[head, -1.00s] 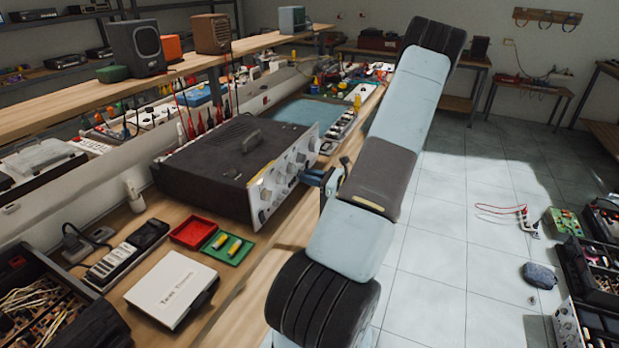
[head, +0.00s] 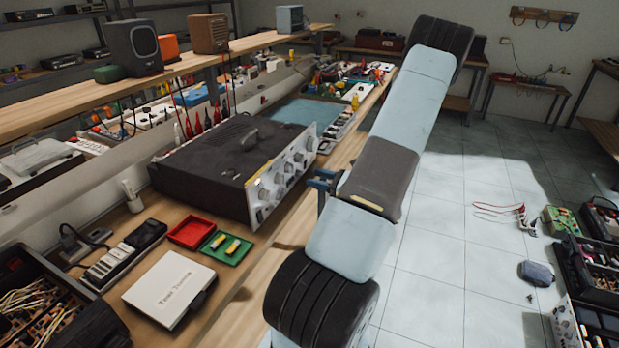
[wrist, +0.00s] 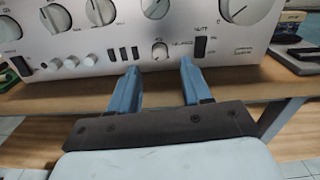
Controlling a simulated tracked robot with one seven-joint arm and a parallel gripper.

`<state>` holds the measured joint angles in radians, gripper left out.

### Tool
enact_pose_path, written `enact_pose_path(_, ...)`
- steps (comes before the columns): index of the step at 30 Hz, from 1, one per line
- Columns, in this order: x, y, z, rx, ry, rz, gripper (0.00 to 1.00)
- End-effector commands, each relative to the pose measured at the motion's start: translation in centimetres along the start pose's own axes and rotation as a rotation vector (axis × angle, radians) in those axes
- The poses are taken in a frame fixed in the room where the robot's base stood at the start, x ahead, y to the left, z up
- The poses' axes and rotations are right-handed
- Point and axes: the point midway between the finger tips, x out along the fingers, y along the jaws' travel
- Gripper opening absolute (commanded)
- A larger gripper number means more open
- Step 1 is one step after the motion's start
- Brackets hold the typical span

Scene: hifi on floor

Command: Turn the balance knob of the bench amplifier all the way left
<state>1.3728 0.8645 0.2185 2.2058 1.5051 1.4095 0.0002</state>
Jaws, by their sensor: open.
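The bench amplifier (head: 225,170) is a dark box with a silver front panel, standing on the wooden bench in the head view. In the wrist view its panel (wrist: 120,62) fills the top. A small silver knob (wrist: 159,52) sits low on the panel beside lettering that looks like "balance"; its pointer is too small to read. My gripper (wrist: 158,76) is open and empty, its two blue fingers spread to either side below this knob, apart from it. In the head view my gripper (head: 322,184) is just in front of the panel, partly hidden by my arm.
Larger knobs (wrist: 154,8), small round knobs (wrist: 72,62) and dark switches (wrist: 200,47) surround the small knob. A red tray (head: 190,233), a green tray (head: 222,250) and a white box (head: 168,287) lie left of the amplifier.

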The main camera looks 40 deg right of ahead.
Motion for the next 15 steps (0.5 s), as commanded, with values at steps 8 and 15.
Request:
enact_pose_path(8,-5.6,0.0,-0.1,-0.001,0.001,-0.002,0.48)
enact_pose_path(15,-8.8,0.0,-0.1,0.000,0.000,-0.001,0.48)
